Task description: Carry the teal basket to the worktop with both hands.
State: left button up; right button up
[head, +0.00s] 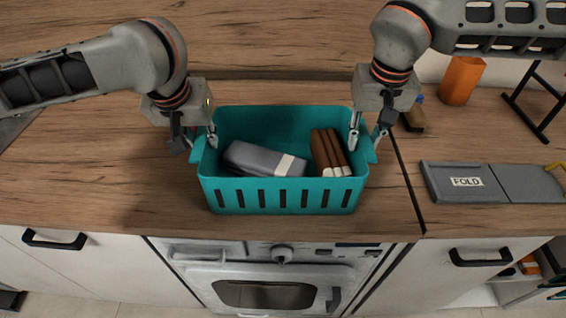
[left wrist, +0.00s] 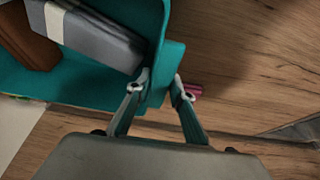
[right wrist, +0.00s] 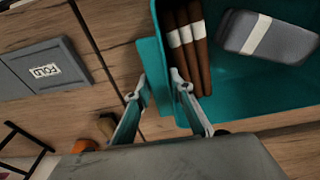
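The teal basket (head: 283,195) is upright over the wooden worktop near its front edge, above the oven. I cannot tell for sure whether its bottom touches the wood. A grey case with a pale band (head: 262,160) and brown bars with pale bands (head: 330,155) lie inside. My left gripper (head: 197,142) is shut on the basket's left handle (left wrist: 160,88), one finger inside and one outside. My right gripper (head: 366,138) is shut on the right handle (right wrist: 155,75) the same way. Both handles are partly hidden by the fingers.
To the right are a grey panel marked FOLD (head: 466,182), an orange cup (head: 461,80), a black stand (head: 540,105) and a small brown bottle (head: 413,117). The oven (head: 270,280) is below the front edge.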

pick_arm(q)
grip_shut()
pick_arm(e)
grip_shut()
pick_arm(q)
jog(key=shift+r, duration=0.15)
pick_arm(e)
jog(key=shift+r, duration=0.15)
